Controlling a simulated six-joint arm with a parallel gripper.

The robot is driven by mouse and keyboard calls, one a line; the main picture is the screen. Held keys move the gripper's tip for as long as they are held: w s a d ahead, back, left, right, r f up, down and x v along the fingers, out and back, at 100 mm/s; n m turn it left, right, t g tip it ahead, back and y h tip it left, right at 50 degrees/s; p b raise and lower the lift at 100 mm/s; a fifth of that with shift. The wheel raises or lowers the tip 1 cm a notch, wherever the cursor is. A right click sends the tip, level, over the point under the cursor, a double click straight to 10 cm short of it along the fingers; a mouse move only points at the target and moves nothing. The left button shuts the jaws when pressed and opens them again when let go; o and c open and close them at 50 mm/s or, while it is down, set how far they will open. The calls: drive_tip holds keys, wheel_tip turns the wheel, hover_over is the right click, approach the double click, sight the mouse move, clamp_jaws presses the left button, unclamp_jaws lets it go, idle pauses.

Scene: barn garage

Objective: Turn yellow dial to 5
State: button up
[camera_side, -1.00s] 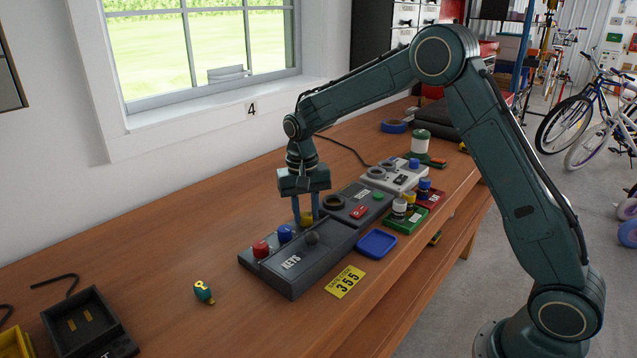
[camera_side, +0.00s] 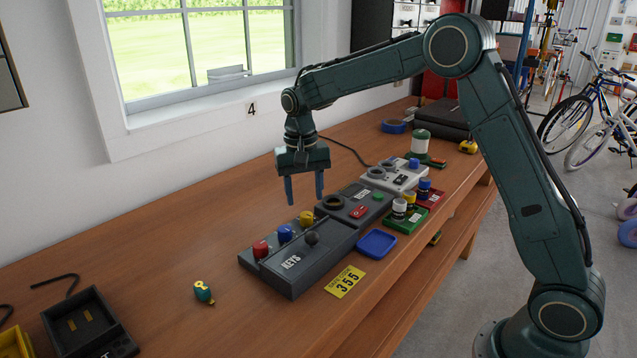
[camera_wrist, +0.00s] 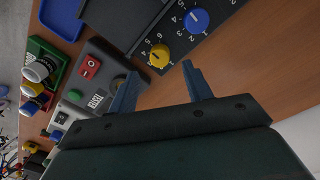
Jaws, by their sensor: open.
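The yellow dial (camera_side: 306,218) is on the dark grey control box (camera_side: 290,272), in a row with a blue dial (camera_side: 285,233) and a red dial (camera_side: 261,249). In the wrist view the yellow dial (camera_wrist: 160,55) and blue dial (camera_wrist: 197,20) have white numbers around them. The yellow dial's exact setting is too small to read surely. My gripper (camera_side: 304,199) is open and empty above the yellow dial, clear of it. In the wrist view its fingers (camera_wrist: 157,80) are spread, with the yellow dial beyond their tips.
A yellow card reading 355 (camera_side: 345,281) and a blue tray (camera_side: 376,244) lie in front of the box. A dark box with a red switch (camera_side: 359,211) adjoins it. A small teal and yellow object (camera_side: 203,292) stands left. Bare bench surrounds it.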

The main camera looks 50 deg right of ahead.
sight(306, 216)
wheel_tip(306, 216, up, 9)
drive_tip(key=shift+a, duration=0.15)
idle(0.5)
drive_tip(key=s+r+n+t, duration=0.15)
drive_tip(key=s+r, duration=0.25)
drive_tip(key=s, duration=0.4)
drive_tip(key=s+r+n+t, duration=0.1)
drive_tip(key=s+r+n, duration=0.15)
drive_tip(key=s, duration=0.55)
drive_tip(key=s+a+f+n+t, duration=0.1)
drive_tip(key=s+f, duration=0.1)
drive_tip(key=s, duration=0.6)
drive_tip(key=s+a+f+n+t, duration=0.1)
drive_tip(key=s+f+t, duration=0.1)
drive_tip(key=s, duration=0.6)
drive_tip(key=shift+s+f+n, duration=0.2)
drive_tip(key=shift+f+n, duration=0.05)
drive_tip(key=shift+n, duration=0.15)
drive_tip(key=shift+c, duration=0.3)
